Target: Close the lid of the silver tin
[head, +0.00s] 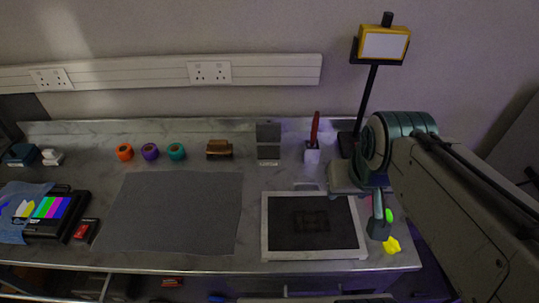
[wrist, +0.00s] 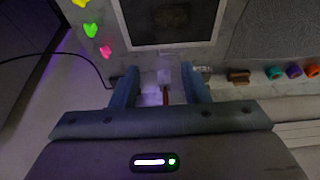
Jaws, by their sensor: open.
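The silver tin (head: 268,153) stands at the back of the worktop, against the low backsplash. Its grey lid (head: 268,132) stands upright, open, at the tin's rear edge. My gripper (head: 378,226) is at the right, above the right side of the framed dark panel and well apart from the tin. In the wrist view my gripper (wrist: 160,78) has its two blue fingers spread, with nothing held between them. A small grey shape beside one finger there may be the tin, but it is too dim to tell. One finger is hidden in the head view.
A black lamp stand (head: 368,95) rises behind my arm. The framed panel (head: 265,225) lies in front. The grey mat (head: 175,210) is bare.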

